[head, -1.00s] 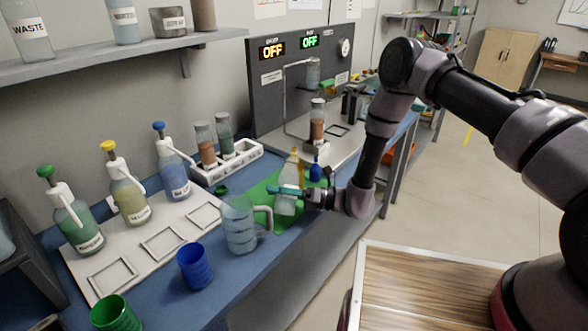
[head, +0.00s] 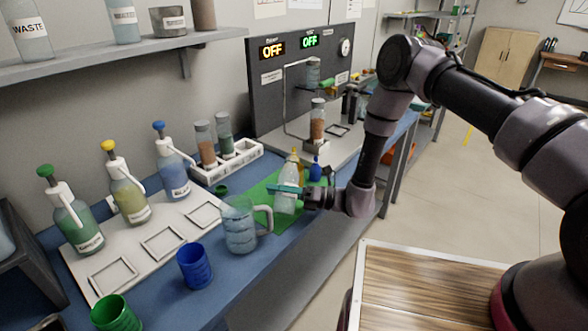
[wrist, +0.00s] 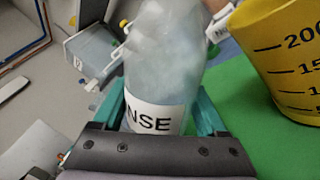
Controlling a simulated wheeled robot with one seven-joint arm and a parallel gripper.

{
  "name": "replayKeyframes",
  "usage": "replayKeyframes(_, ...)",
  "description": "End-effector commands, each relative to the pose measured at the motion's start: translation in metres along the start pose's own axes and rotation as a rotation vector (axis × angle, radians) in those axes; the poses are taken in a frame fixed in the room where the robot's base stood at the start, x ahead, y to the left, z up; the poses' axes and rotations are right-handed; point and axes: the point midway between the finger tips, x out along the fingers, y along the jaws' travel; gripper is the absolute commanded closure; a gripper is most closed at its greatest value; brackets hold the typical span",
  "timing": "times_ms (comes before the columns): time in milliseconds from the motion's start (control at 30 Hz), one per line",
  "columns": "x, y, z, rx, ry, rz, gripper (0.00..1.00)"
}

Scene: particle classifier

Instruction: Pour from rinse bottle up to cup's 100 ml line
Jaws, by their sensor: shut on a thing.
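The rinse bottle (head: 286,204) is clear with a white label ending in "NSE" and stands about upright over the green mat. In the wrist view the rinse bottle (wrist: 165,65) sits between my teal fingers. My gripper (head: 286,189) is shut on it. Whether its base touches the mat cannot be told. A yellow cup (wrist: 290,60) with dark measuring lines, "200" near the top, stands close to the right of the bottle in the wrist view. In the head view the cup is mostly hidden behind the bottle. The cup's inside is not visible.
A clear handled jug (head: 238,232) stands left of the green mat (head: 262,192). A blue cup (head: 194,268) and a green cup (head: 116,315) are nearer the front. A small blue bottle (head: 315,172) is right of the held bottle. Several pump bottles stand along the wall.

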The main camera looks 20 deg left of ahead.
Motion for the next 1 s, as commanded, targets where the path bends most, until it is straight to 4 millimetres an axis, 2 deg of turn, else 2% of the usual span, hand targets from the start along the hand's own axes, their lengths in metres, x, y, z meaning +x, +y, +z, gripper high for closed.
replayKeyframes(1000, 0.0013, 0.0076, 0.0014, 0.082, -0.012, 0.001, 1.00)
